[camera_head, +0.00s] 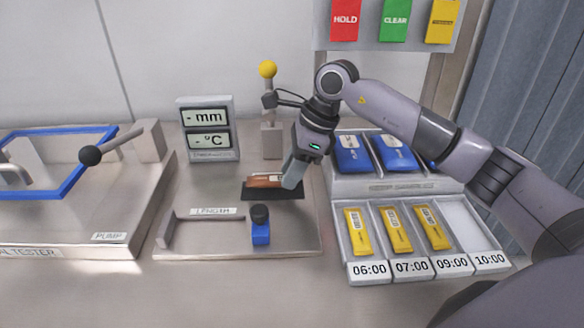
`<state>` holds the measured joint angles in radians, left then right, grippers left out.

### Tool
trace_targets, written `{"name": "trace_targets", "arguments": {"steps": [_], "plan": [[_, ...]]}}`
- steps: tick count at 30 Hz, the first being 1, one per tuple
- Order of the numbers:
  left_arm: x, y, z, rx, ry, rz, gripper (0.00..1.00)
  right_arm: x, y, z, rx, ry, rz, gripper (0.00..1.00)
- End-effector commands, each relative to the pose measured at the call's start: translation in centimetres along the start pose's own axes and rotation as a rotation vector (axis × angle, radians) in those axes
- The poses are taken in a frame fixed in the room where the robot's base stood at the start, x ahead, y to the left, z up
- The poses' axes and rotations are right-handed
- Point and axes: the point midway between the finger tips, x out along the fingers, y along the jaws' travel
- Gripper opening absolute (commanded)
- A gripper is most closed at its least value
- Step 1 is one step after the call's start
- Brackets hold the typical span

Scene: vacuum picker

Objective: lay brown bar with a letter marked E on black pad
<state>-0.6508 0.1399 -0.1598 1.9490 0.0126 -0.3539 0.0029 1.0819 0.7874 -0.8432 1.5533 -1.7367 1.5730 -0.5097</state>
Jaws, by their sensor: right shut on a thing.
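The brown bar (263,181) lies flat at or just above the black pad (262,194); I cannot tell whether it touches. A pale label shows on the bar, too small to read the letter. My right gripper (291,178) reaches down from the upper right and is shut on the right end of the bar, hiding that end. My left gripper is not in view.
A display stand (208,128) and a yellow-knobbed post (267,70) stand behind the pad. A blue slider with a black knob (260,232) is in front. Right are blue packs (352,155) and a tray (472,235) with yellow bars. Left is a blue-framed tester (65,190).

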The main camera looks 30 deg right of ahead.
Motion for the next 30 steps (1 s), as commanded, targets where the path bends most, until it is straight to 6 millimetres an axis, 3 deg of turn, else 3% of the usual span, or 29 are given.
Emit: {"name": "trace_targets", "arguments": {"steps": [21, 22, 24, 30], "plan": [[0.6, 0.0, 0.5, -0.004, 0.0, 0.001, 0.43, 1.1, -0.1, -0.5, 0.002, 0.0, -0.001, 0.0], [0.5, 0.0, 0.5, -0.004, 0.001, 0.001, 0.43, 1.1, -0.1, -0.5, 0.002, 0.001, -0.001, 0.36], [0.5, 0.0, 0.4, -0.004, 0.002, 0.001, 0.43, 1.1, -0.1, -0.5, 0.003, 0.002, -0.001, 0.58], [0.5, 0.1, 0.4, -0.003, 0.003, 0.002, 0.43, 1.2, -0.1, -0.6, 0.006, 0.004, 0.0, 0.58]]}}
